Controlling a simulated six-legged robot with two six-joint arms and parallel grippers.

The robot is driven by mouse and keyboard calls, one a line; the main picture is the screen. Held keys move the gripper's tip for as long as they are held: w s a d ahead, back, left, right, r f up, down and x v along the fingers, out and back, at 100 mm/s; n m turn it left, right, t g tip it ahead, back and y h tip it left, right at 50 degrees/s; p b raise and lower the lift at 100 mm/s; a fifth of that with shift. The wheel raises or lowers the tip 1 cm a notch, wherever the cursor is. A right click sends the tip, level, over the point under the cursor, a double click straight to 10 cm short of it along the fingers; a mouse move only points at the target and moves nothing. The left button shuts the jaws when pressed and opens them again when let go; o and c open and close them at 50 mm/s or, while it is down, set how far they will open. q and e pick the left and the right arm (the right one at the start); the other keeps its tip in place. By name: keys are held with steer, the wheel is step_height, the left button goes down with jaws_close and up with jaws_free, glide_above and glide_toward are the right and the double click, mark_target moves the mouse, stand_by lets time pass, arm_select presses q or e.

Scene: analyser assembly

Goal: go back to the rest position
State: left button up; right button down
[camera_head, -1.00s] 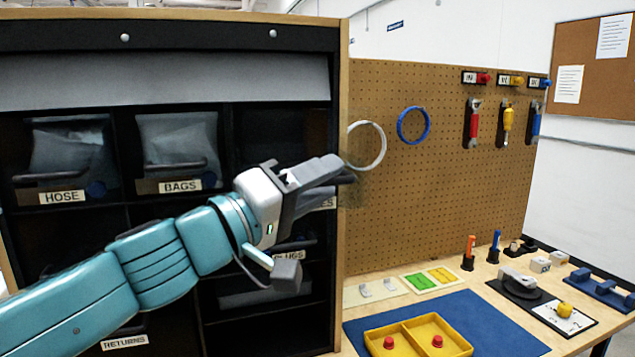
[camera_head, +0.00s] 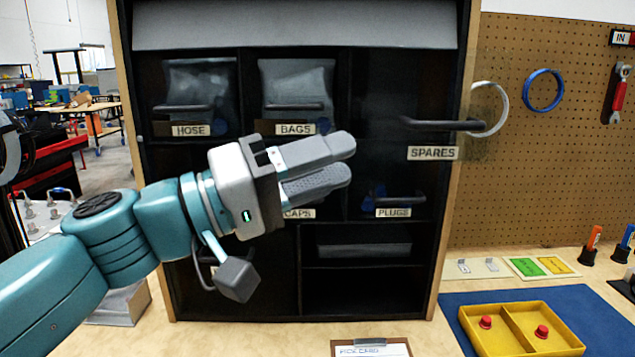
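My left gripper (camera_head: 347,163) is in front of the dark cabinet (camera_head: 325,230). Its grey fingers point right with a narrow gap between them, and the textured inner face of the lower finger shows. I see nothing held. The fingers overlap the area just above the CAPS label (camera_head: 300,213), partly hiding it. My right gripper is out of view.
The SPARES front (camera_head: 432,153) appears to stand out from the cabinet, its handle overlapping the right edge. A pegboard (camera_head: 560,150) is at right. A yellow two-part tray (camera_head: 500,336) with red knobs lies on a blue mat (camera_head: 455,312). A cluttered room shows at far left.

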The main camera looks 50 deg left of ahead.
arm_select(q)
steer(key=shift+s+a+f, duration=0.1)
steer(key=shift+s+a, duration=0.05)
steer(key=shift+s, duration=0.3)
stand_by(0.4)
